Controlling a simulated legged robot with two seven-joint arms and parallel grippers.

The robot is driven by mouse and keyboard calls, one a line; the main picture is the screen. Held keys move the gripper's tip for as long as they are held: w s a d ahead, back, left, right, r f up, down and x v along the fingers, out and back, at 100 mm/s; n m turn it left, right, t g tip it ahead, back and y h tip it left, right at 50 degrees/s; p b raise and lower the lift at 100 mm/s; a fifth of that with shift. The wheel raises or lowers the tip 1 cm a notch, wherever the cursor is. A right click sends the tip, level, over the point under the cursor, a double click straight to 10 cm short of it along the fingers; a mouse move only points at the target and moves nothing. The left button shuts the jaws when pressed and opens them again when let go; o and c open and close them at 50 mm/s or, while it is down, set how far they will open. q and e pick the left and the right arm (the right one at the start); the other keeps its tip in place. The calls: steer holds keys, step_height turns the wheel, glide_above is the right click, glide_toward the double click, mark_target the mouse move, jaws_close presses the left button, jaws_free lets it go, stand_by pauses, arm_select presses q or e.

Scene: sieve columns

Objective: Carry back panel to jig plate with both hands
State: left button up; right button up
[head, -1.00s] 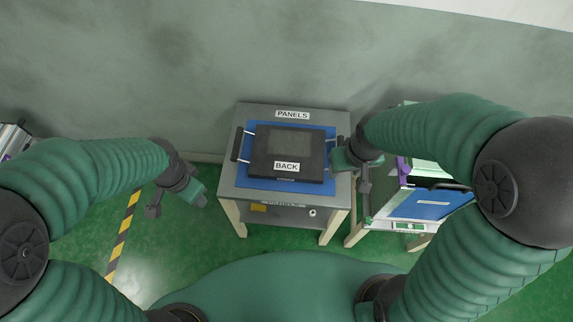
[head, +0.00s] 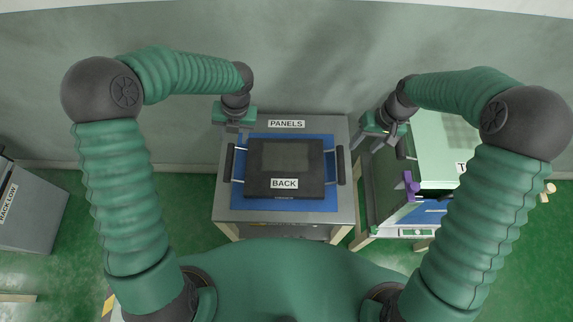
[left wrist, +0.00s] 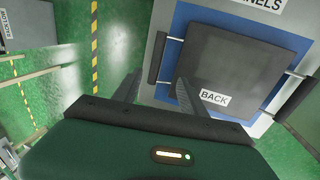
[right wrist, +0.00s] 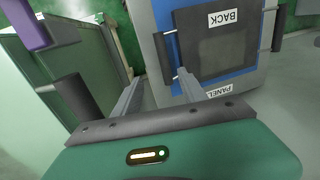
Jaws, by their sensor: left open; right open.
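The back panel (head: 268,181), dark with a BACK label, lies flat on a blue sheet (head: 284,206) on the PANELS stand (head: 228,208). It has a dark bar handle at its left (head: 229,162) and right (head: 341,165). My left gripper (head: 234,121) is open and empty, above the stand's back left corner. In the left wrist view its fingers (left wrist: 157,90) point toward the left handle (left wrist: 157,57). My right gripper (head: 377,129) is open and empty, right of the stand. In the right wrist view its fingers (right wrist: 160,87) point toward the right handle (right wrist: 162,58). I cannot identify the jig plate.
A bench with a pale green top (head: 440,140) and a purple clamp-like part (head: 411,186) stands close on the right of the stand. A grey cabinet (head: 30,215) stands far left. Green floor between it and the stand is clear. A wall rises behind.

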arm_select(q)
glide_toward(230, 158)
arm_select(e)
glide_toward(343, 166)
arm_select(q)
steer(key=x, duration=1)
steer(key=shift+a+f, duration=0.1)
steer(key=shift+f, duration=0.3)
arm_select(e)
steer(key=x, duration=1)
steer(key=shift+w+f, duration=0.1)
steer(key=shift+f, duration=0.25)
arm_select(q)
steer(key=shift+a+f, duration=0.3)
steer(key=shift+f, duration=0.1)
arm_select(e)
steer(key=shift+a+f, duration=0.35)
steer(key=shift+a, duration=0.05)
steer(key=shift+d, duration=0.1)
arm_select(q)
steer(key=shift+d, duration=0.15)
steer(key=shift+c, duration=0.3)
arm_select(e)
steer(key=shift+d, duration=0.1)
steer(key=shift+c, duration=0.3)
